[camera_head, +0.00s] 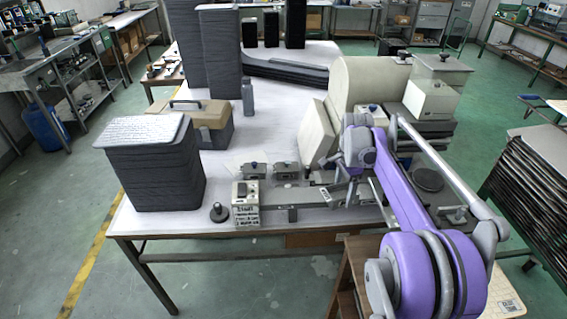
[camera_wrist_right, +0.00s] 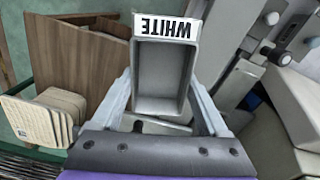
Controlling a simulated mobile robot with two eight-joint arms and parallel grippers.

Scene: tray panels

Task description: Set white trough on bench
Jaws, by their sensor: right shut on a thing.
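The white trough (camera_wrist_right: 161,72) shows in the right wrist view as an open, pale rectangular box with a label reading WHITE, upside down in the picture. My right gripper (camera_wrist_right: 162,108) is shut on it, with a finger along each side. I see nothing inside the trough. In the head view my purple right arm reaches over the right part of the bench (camera_head: 283,103); its gripper and the trough cannot be made out clearly there. The bench has a pale top. My left gripper is not in view.
A cream machine (camera_head: 367,85) stands on the bench behind my arm. A small labelled box (camera_head: 246,206) and a dark round-based knob (camera_head: 219,212) stand near the front edge. A dark panel stack (camera_head: 155,170) fills the left corner. A wooden cabinet (camera_wrist_right: 75,55) stands close by.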

